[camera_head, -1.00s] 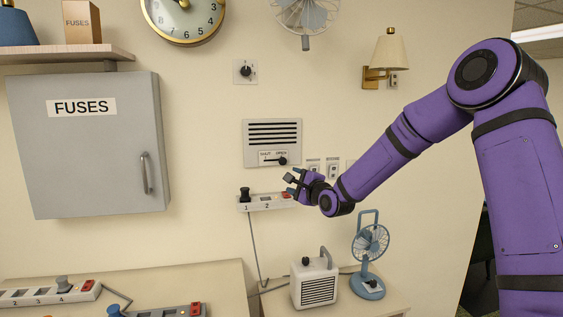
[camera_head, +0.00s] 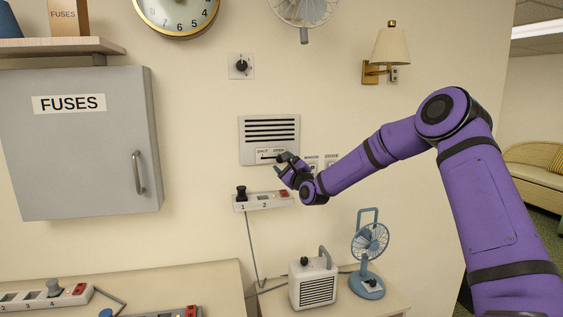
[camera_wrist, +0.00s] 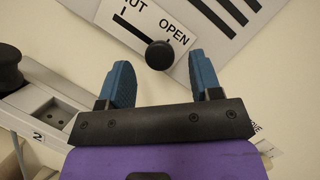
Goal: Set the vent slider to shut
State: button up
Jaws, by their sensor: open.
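The vent (camera_head: 269,133) is a grey wall panel with dark slots. Its slider plate reads SHUT on the left and OPEN on the right; the plate (camera_wrist: 148,22) is large in the wrist view. The round black slider knob (camera_wrist: 160,55) sits at the OPEN end of its slot. My gripper (camera_head: 284,164) is at the lower right of the vent and hides the knob in the head view. In the wrist view my gripper (camera_wrist: 162,80) is open, with its two blue fingers on either side below the knob. The knob is just beyond the fingertips, and nothing is held.
A power strip (camera_head: 262,201) with a black plug is on the wall just below my gripper. Wall sockets (camera_head: 329,161) are to its right. A fuse cabinet (camera_head: 80,145) is at left. A small heater (camera_head: 313,284) and a blue fan (camera_head: 369,245) stand on the table below.

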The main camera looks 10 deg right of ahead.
aim_at(259, 156)
jog(key=shift+x, duration=1.3)
jog(key=shift+c, duration=0.2)
grip_shut()
jog(key=shift+a, duration=3.15)
jog(key=shift+o, duration=0.2)
grip_release()
jog(key=shift+a, duration=0.2)
jog(key=shift+s+d, duration=0.1)
